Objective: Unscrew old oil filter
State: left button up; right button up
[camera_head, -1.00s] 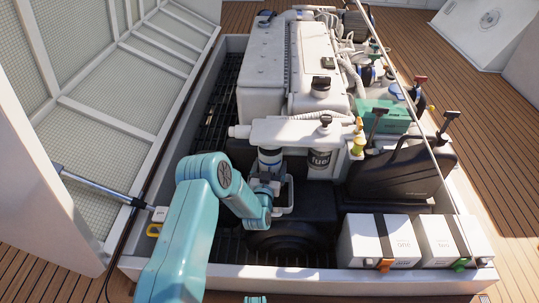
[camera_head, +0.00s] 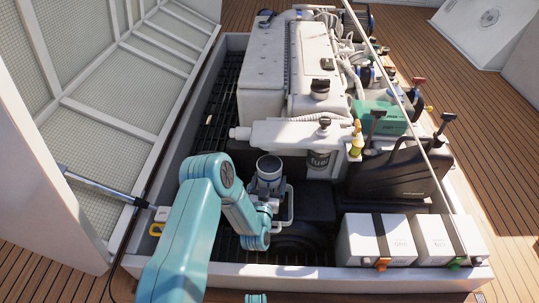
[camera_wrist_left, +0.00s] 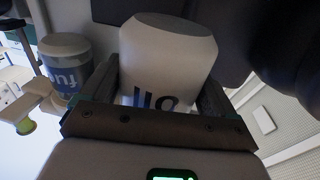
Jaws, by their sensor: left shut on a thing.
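My right gripper is not in view.
A grey fuel filter (camera_head: 318,161) hangs just right, also in the wrist view (camera_wrist_left: 65,68). A black canister (camera_head: 400,170) and white boxes (camera_head: 362,238) stand to the right. The hatch's front rim (camera_head: 300,277) is near; the open lid (camera_head: 110,100) is left.

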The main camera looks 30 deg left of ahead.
pick_arm(q)
jog(key=d+p+v, duration=0.1)
jog(key=p+v, duration=0.1)
jog(key=v, duration=0.6)
dwell(0.7)
